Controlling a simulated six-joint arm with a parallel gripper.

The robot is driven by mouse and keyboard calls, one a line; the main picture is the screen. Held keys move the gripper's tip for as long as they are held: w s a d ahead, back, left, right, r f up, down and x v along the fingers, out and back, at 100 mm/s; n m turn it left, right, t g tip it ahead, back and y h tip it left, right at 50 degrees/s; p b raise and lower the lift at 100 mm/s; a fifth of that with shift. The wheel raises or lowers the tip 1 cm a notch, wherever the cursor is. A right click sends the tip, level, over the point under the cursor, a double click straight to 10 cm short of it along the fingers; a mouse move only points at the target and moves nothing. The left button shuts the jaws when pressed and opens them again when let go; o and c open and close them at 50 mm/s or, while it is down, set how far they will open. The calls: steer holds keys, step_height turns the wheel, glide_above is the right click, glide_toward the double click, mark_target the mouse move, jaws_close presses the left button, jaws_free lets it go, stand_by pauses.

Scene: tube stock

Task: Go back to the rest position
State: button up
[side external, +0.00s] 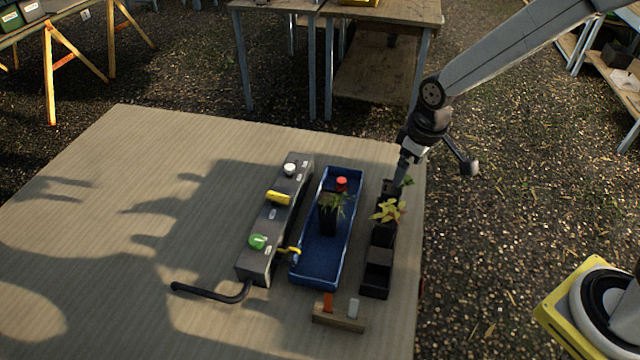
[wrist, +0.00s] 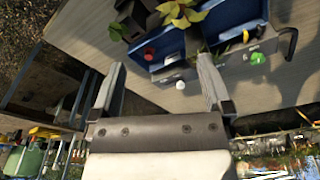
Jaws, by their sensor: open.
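My gripper (side external: 402,172) is at the table's right edge in the side view, over the back end of a row of black pots (side external: 377,279). Its fingers overlap the back plant there; I cannot tell whether they touch it. In the wrist view my gripper (wrist: 161,62) has its two fingers wide apart with nothing between them. A yellow-leaved plant (side external: 388,209) stands in the row. It also shows at the top of the wrist view (wrist: 180,12).
A blue tray (side external: 309,277) holds a dark potted plant (side external: 329,214) and a red knob (side external: 341,183). Left of it is a grey box (side external: 256,262) with white, yellow and green knobs. A wooden block (side external: 338,319) with two tags lies in front. The table's left (side external: 110,200) is clear.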

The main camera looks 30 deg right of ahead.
steer(key=s+d+r+m+t, duration=0.1)
steer(key=s+d+m, duration=0.2)
steer(key=s, duration=0.8)
steer(key=shift+d+r+m, duration=0.3)
steer(key=shift+d+r, duration=0.05)
steer(key=shift+d, duration=0.45)
